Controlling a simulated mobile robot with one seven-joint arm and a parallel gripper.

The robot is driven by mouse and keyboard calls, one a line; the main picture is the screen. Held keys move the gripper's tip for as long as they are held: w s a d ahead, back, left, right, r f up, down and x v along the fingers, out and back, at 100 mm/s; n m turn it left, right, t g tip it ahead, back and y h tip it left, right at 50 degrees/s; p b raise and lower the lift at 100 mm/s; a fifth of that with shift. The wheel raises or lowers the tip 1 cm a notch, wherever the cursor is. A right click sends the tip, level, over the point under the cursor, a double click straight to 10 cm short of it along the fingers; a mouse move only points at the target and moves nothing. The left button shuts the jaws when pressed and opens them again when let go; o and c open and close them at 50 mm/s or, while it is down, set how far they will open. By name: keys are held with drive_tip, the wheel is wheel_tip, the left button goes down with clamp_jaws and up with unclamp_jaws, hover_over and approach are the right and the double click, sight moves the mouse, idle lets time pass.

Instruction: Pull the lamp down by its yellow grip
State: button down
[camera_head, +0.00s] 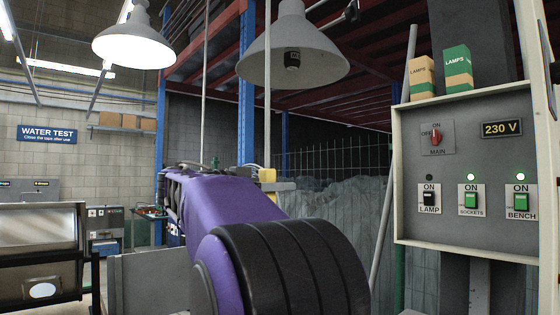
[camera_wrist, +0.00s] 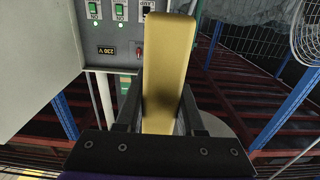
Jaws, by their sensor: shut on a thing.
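The yellow grip (camera_wrist: 168,60) stands between the two dark fingers of my gripper (camera_wrist: 160,108) in the wrist view, and the gripper is shut on it. In the head view a small part of the yellow grip (camera_head: 267,175) shows beyond my purple arm, at the lower end of a thin pale cord. My gripper (camera_head: 278,186) is partly hidden there by the arm. A grey lamp (camera_head: 285,45) with a wide conical shade hangs above, its bulb dark. A pale rounded shape behind the gripper in the wrist view may be its shade.
A lit white lamp (camera_head: 135,45) hangs at upper left. A grey switch panel (camera_head: 460,190) stands at right, with two green lights and a dark one over LAMP. Two lamp boxes (camera_head: 457,70) stand on top. A wire mesh fence (camera_head: 335,165) and blue posts stand behind.

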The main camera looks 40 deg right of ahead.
wheel_tip(320, 180, down, 67)
drive_tip(key=shift+s+f, duration=0.15)
drive_tip(key=shift+f, duration=0.1)
drive_tip(key=c, duration=0.9)
unclamp_jaws()
drive_tip(key=o, duration=0.4)
drive_tip(key=shift+a, duration=0.1)
drive_tip(key=a, duration=1.1)
drive_tip(key=s+a, duration=0.1)
drive_tip(key=a, duration=0.5)
drive_tip(key=shift+s+a, duration=0.1)
drive_tip(key=shift+a, duration=0.05)
drive_tip(key=shift+r, duration=0.2)
